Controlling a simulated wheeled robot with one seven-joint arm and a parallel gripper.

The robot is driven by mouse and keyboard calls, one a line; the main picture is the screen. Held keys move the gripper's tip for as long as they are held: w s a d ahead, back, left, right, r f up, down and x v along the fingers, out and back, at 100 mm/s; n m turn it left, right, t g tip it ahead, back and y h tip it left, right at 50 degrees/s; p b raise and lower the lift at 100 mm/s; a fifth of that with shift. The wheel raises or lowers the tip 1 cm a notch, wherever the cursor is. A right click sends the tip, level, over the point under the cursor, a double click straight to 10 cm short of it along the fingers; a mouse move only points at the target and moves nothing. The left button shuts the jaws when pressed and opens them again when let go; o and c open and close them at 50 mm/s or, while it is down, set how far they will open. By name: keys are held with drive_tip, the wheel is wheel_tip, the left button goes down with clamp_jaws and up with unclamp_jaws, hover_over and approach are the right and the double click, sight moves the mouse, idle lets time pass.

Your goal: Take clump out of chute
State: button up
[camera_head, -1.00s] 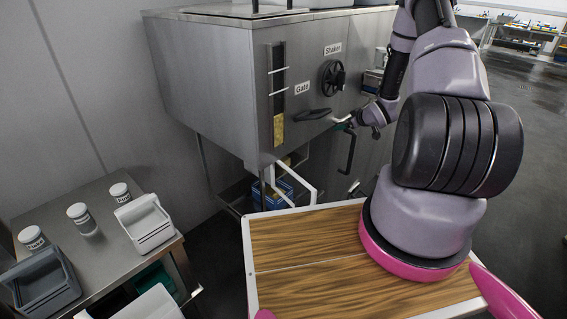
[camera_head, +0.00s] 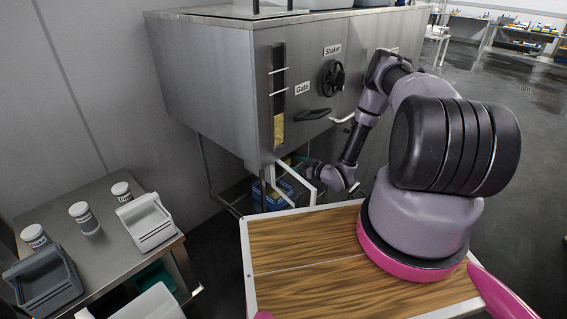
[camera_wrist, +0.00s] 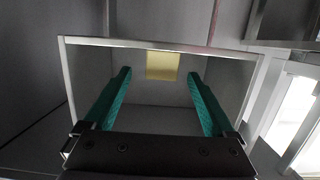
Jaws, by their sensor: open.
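The chute (camera_wrist: 245,90) fills the wrist view as a grey box-like opening with a pale rim. A yellow block, the clump (camera_wrist: 162,65), shows at its far upper middle. My gripper (camera_wrist: 160,75) is open, its two teal fingers pointing into the opening. In that picture the clump lies between and beyond the fingertips; I cannot tell the distance, and no contact shows. In the head view the chute's white frame (camera_head: 297,185) hangs under the steel machine, and my wrist is beside it. The fingers are mostly hidden there.
The steel machine (camera_head: 220,90) has a Gate handle (camera_head: 313,114) and a Shaker wheel (camera_head: 332,79). A blue crate (camera_head: 272,200) stands below the chute. A side table (camera_head: 110,255) holds jars and trays at left.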

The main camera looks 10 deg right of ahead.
sight(288, 162)
drive_tip(key=x, duration=0.4)
drive_tip(key=shift+a+f, duration=0.1)
drive_tip(key=shift+a, duration=0.15)
drive_tip(key=shift+w+a+f, duration=0.1)
drive_tip(key=shift+w+a, duration=0.2)
drive_tip(key=shift+w, duration=0.2)
clamp_jaws()
